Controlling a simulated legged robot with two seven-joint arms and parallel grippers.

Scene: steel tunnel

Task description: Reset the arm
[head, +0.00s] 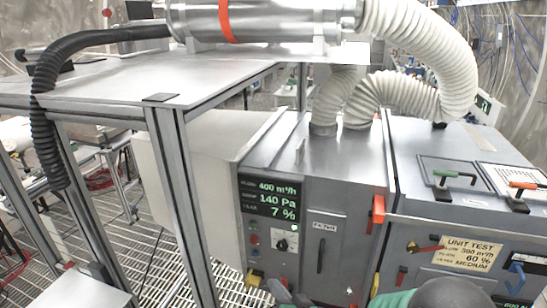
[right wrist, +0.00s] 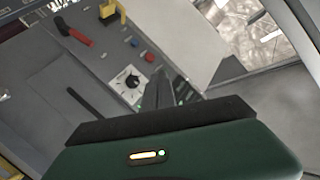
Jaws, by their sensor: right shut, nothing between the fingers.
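My right gripper (head: 287,292) shows at the bottom edge of the head view, in front of the lower part of the grey filter cabinet. Its dark fingers are shut and empty. In the right wrist view the narrow fingers (right wrist: 164,90) point toward the cabinet's control panel, near a white dial with a black knob (right wrist: 130,82). I cannot tell how far they are from the panel. Part of my green right arm (head: 392,299) shows at the bottom right of the head view. My left gripper is not in view.
The filter cabinet (head: 345,205) has a lit display (head: 268,198) and a red handle (head: 377,212). A test unit with green and red levers (head: 524,185) stands right. A metal table (head: 150,82) carries a steel cylinder (head: 270,18). Open grating (head: 150,255) lies left.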

